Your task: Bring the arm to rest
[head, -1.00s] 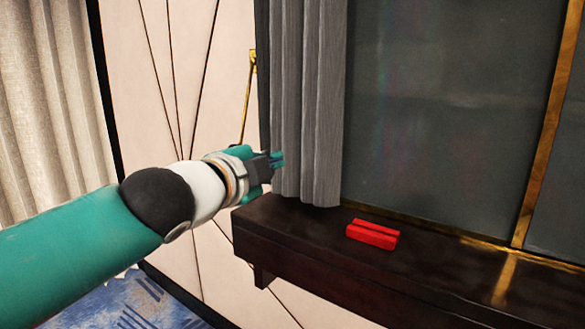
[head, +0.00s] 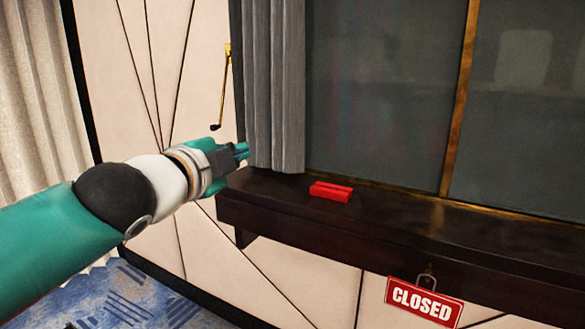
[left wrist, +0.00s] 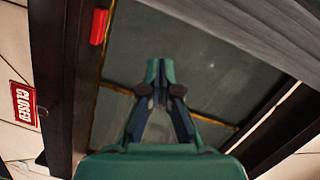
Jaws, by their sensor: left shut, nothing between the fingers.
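My left arm comes in from the left in the head view, and its gripper (head: 240,151) is shut and empty. It is in front of the lower edge of the grey curtain, to the left of the red block and above the dark ledge's left end. In the left wrist view the gripper's fingertips (left wrist: 159,68) are together with nothing between them, the dark glass behind. My right gripper is not in view.
A red block (head: 331,191) lies on the dark wooden ledge (head: 400,219). A grey curtain (head: 275,90) hangs beside the dark glass (head: 380,90). A brass crank handle (head: 224,90) is on the panelled wall. A red CLOSED sign (head: 424,301) hangs below the ledge.

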